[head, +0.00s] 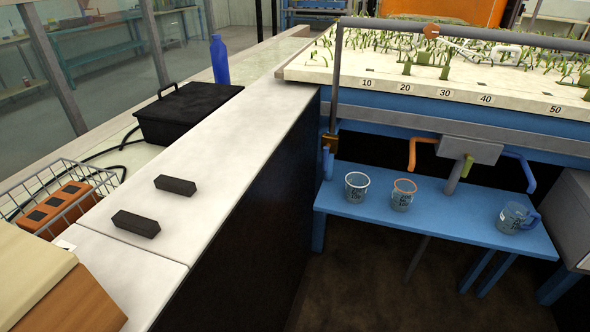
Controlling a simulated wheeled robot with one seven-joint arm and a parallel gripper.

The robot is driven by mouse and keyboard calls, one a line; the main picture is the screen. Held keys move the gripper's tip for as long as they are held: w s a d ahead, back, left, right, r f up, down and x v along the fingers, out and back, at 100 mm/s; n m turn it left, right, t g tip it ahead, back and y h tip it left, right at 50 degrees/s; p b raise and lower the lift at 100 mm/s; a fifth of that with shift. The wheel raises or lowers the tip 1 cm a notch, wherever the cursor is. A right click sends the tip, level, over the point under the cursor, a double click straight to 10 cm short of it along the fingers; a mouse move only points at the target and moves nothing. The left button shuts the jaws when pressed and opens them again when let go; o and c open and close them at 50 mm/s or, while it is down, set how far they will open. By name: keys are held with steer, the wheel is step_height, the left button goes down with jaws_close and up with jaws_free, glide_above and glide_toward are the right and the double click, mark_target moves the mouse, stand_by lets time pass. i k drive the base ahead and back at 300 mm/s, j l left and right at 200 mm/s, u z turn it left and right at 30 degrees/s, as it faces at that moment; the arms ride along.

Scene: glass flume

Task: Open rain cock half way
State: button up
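A grey pipe (335,90) rises at the flume's left end and runs along above the planted bed. A small brass cock (326,160) with a blue handle (330,143) sits low on this pipe; it looks like the rain cock, but no label is readable. Its exact handle angle is hard to tell. Under the bed, a grey block (468,150) has an orange bent outlet (413,153) on its left, a green piece (466,166) below and a blue bent outlet (522,170) on its right. My gripper is not in view.
A blue bench (440,213) under the bed holds two clear cups (357,187) (403,195) and a jug (515,218). A white-topped counter (215,150) bears two dark blocks (176,185) (136,223). Dark floor (400,290) before the bench is mostly clear.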

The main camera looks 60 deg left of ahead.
mark_target(326, 149)
steer(key=u, duration=2.65)
